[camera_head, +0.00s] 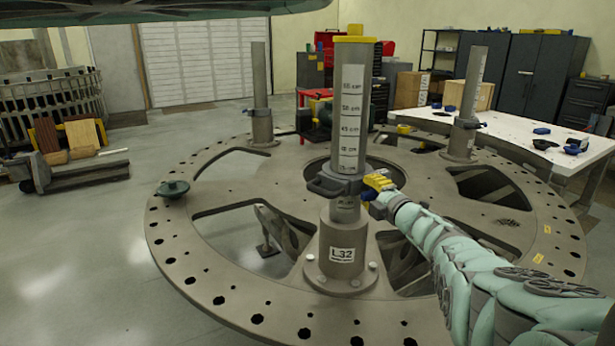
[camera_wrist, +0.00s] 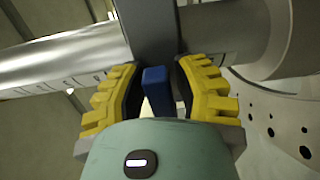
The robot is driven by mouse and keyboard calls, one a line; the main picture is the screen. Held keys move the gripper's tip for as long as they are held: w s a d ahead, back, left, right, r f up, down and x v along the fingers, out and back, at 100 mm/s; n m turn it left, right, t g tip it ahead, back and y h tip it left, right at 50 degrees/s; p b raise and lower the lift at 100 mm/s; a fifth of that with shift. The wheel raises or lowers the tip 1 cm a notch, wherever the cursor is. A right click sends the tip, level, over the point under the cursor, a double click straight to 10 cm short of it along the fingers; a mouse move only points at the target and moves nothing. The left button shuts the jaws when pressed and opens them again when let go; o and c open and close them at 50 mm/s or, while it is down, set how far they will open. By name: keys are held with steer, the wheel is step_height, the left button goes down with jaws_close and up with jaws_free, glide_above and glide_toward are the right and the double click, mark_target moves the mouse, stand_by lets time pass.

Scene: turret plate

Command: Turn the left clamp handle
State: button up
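A dark grey clamp (camera_head: 328,186) sits around the front post (camera_head: 347,120), above the L32 base. My gripper (camera_head: 374,186), with yellow fingers, is at the right side of this clamp. In the wrist view, a blue clamp handle (camera_wrist: 157,88) stands between the two yellow fingers of my gripper (camera_wrist: 157,70). Dark gaps show on both sides of the handle, so the fingers are open around it. The clamp body (camera_wrist: 150,35) lies just beyond the fingertips, across the post (camera_wrist: 60,60). In the head view the handle is mostly hidden by the gripper.
The round turret plate (camera_head: 215,300) has large cutouts and rim holes. Other posts stand at the back left (camera_head: 259,75) and right (camera_head: 472,85), each with a clamp. A white table (camera_head: 500,130) with small blue-and-black items is at the right. A green knob (camera_head: 173,188) sits on the left rim.

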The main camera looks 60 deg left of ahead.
steer(key=o, duration=0.3)
steer(key=shift+d, duration=0.15)
steer(key=shift+d+f, duration=0.15)
steer(key=shift+d, duration=0.25)
steer(key=shift+s+d, duration=0.2)
steer(key=shift+d, duration=0.3)
steer(key=shift+s+d, duration=0.15)
steer(key=shift+d, duration=0.3)
glide_toward(376, 196)
steer(key=shift+w+a, duration=0.3)
